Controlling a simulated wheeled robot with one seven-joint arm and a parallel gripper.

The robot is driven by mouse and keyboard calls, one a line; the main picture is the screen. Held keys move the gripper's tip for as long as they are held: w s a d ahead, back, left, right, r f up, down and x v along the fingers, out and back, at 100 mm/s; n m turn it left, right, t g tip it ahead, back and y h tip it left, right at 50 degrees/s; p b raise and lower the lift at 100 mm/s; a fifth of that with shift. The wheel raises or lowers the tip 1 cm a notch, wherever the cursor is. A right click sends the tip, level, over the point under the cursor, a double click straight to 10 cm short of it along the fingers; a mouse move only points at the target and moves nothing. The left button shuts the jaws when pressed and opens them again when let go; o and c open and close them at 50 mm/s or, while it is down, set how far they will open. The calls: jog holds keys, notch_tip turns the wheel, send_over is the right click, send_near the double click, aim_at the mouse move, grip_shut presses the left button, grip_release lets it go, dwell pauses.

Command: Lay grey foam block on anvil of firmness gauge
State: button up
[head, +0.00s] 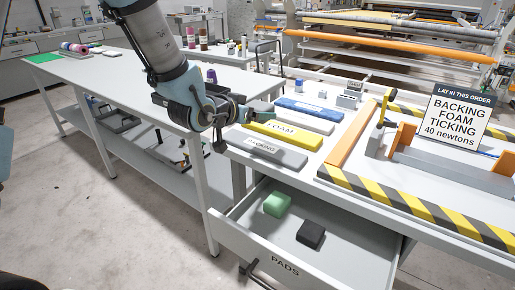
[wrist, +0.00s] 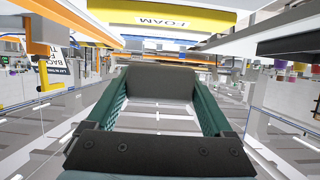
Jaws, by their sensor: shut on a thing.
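My gripper (wrist: 160,95) is shut on a grey foam block (wrist: 160,82), which sits between its green fingers in the wrist view. In the head view my gripper (head: 262,108) is above the worktable, just behind the yellow FOAM slab; the held block cannot be made out there. A small grey boxy device (head: 348,98) stands at the back of the table, right of the gripper; it may be the firmness gauge, but its anvil is not clear.
A yellow FOAM slab (head: 283,135), a grey slab (head: 264,149) and a blue slab (head: 310,110) lie on the table. An open PADS drawer (head: 325,262) holds a green block (head: 277,204) and a black block (head: 311,234). A striped-edged frame (head: 400,200) and sign (head: 457,115) are at right.

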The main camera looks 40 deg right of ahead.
aim_at(256, 149)
jog(key=shift+f+p, duration=0.8)
jog(key=shift+f, duration=3.85)
jog(key=shift+f, duration=0.2)
jog(key=o, duration=1)
jog(key=shift+o, duration=0.2)
jog(key=shift+r, duration=0.1)
